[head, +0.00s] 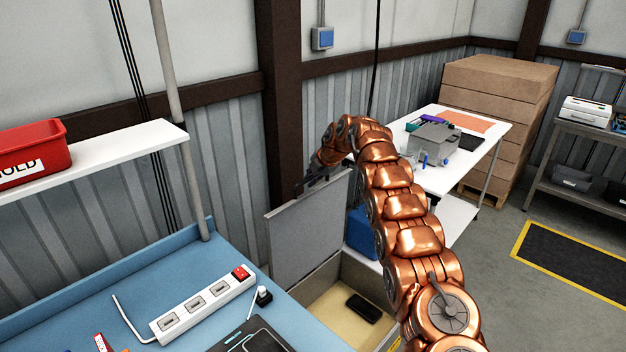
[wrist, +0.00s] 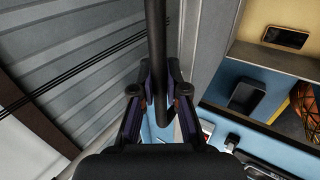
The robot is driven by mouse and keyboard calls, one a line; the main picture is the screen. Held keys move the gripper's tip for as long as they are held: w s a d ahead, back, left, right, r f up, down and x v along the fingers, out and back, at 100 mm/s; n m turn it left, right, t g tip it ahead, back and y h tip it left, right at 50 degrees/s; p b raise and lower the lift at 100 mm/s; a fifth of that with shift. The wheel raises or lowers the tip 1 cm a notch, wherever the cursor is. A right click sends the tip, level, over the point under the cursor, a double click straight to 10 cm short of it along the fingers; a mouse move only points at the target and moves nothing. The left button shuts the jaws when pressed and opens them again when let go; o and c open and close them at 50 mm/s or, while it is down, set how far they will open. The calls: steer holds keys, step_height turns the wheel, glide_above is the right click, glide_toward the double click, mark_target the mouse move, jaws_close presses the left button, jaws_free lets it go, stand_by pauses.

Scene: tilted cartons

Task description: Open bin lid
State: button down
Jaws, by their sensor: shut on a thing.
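The bin (head: 340,278) stands beyond the blue bench, and its grey lid (head: 305,228) stands steeply raised at the left of the opening. Inside lies a dark phone-like item (head: 363,308) on a yellowish surface; it also shows in the wrist view (wrist: 285,37). My gripper (head: 318,184) is at the top edge of the lid. In the wrist view my gripper (wrist: 158,92) is shut on a dark bar (wrist: 156,40), which appears to be the lid's handle. The exact contact is small in the head view.
A blue bench (head: 120,292) with a power strip (head: 203,307) is in front. A white shelf (head: 90,150) with a red bin (head: 30,150) is at left. A white table (head: 485,140) stands beyond my arm. A corrugated wall and brown post (head: 280,90) stand close behind the lid.

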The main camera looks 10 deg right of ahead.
steer(key=shift+w+a+r, duration=0.1)
steer(key=shift+a, duration=0.1)
steer(key=c, duration=1.3)
jaws_free()
steer(key=shift+c, duration=0.2)
steer(key=shift+o, duration=0.8)
steer(key=shift+d, duration=0.1)
steer(key=v, duration=1.2)
